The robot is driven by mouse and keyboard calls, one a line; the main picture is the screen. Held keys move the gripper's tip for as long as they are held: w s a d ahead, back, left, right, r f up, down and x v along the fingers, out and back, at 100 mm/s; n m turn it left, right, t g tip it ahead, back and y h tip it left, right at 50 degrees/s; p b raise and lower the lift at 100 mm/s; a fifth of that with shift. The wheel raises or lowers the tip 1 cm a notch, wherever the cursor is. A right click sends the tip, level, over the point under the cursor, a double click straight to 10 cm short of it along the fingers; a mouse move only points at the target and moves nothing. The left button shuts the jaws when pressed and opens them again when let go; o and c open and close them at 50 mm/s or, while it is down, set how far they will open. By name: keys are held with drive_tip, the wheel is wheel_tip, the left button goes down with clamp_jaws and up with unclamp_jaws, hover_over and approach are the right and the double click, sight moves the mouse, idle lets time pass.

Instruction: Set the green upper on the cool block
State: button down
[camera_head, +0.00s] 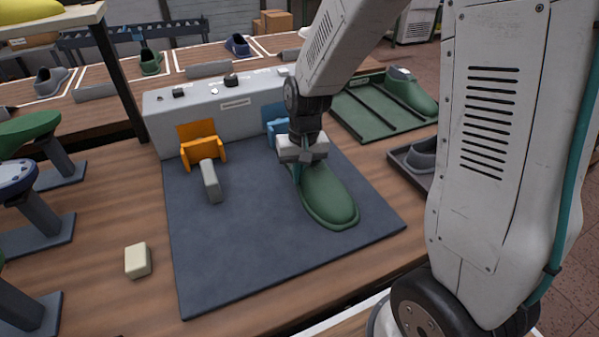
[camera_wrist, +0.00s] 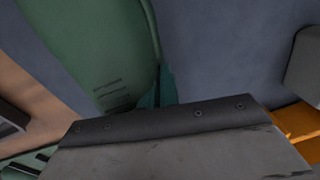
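The green upper (camera_head: 331,197) lies over the right part of the dark mat, its toe toward the lower right; in the wrist view it fills the upper left (camera_wrist: 100,50). My gripper (camera_head: 299,172) is at its rear end. In the wrist view my teal fingertips (camera_wrist: 160,90) are close together at the upper's edge and look shut on it. The blue bracket (camera_head: 276,122) of the cool station shows partly behind my arm. Any block under the upper is hidden, so I cannot tell whether the upper rests on one.
An orange bracket (camera_head: 199,148) with a grey block (camera_head: 210,181) stands left on the mat (camera_head: 240,250). A cream block (camera_head: 138,261) lies left of the mat. A green tray (camera_head: 365,120) with a green shoe is at the back right. The mat's front is clear.

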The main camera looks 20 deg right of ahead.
drive_tip(key=c, duration=1.6)
unclamp_jaws()
drive_tip(key=shift+o, duration=0.2)
wheel_tip(320, 180, up, 8)
drive_tip(key=shift+d, duration=0.3)
drive_tip(key=shift+s+f, duration=0.1)
drive_tip(key=shift+f, duration=0.05)
drive_tip(key=s+g, duration=0.1)
drive_tip(key=s, duration=0.2)
drive_tip(key=shift+s+d+n, duration=0.1)
drive_tip(key=shift+s+n, duration=0.05)
drive_tip(key=shift+n, duration=0.15)
drive_tip(key=s+d+r+t, duration=0.1)
drive_tip(key=s+r, duration=0.5)
drive_tip(key=s, duration=0.3)
drive_tip(key=s+d+r+n+t, duration=0.1)
drive_tip(key=s+r, duration=0.4)
drive_tip(key=s, duration=0.5)
drive_tip(key=shift+s+d+r+h, duration=0.15)
drive_tip(key=shift+r+h, duration=0.2)
drive_tip(key=shift+h, duration=0.05)
